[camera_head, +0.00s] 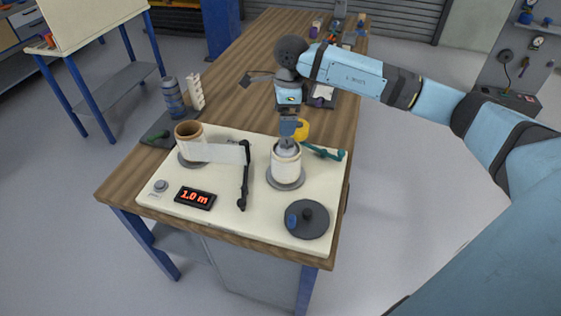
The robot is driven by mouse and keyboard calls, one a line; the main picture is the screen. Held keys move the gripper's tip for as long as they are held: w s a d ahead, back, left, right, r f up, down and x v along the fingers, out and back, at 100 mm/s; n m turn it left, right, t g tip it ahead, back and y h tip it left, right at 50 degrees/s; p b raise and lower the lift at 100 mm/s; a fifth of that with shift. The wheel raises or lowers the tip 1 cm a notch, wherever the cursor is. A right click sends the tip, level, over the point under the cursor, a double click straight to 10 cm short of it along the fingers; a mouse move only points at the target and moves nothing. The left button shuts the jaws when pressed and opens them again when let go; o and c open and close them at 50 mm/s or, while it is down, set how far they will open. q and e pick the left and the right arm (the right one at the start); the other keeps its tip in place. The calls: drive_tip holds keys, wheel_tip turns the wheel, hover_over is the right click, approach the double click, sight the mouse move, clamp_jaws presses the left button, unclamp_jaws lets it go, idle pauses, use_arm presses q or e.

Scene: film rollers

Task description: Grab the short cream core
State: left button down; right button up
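A cream core (286,165) stands upright on a round grey base at the right of the cream machine plate (225,218). My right gripper (287,146) points straight down at the top of this core. Its fingertips are at or just inside the core's upper opening, around a grey centre piece. I cannot tell whether they touch or how far apart they are. A larger brown-and-cream roll (189,133) stands at the plate's left, with a pale film strip (225,153) running right from it. My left gripper is not in view.
A black bar (244,178) stands between the rolls. The table's middle left is clear.

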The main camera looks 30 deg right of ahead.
sight(286, 140)
drive_tip(key=shift+h, duration=0.6)
drive_tip(key=f, duration=0.2)
drive_tip(key=d+f, duration=0.1)
drive_tip(key=f, duration=0.1)
drive_tip(key=d+f+p, duration=0.1)
drive_tip(key=f, duration=0.2)
drive_tip(key=shift+w+d, duration=0.2)
drive_tip(key=shift+w, duration=0.1)
drive_tip(key=f, duration=0.2)
drive_tip(key=a+f+p, duration=0.1)
drive_tip(key=f, duration=0.2)
drive_tip(key=shift+w+f, duration=0.1)
drive_tip(key=shift+f, duration=0.15)
drive_tip(key=shift+r, duration=0.1)
drive_tip(key=c, duration=1.1)
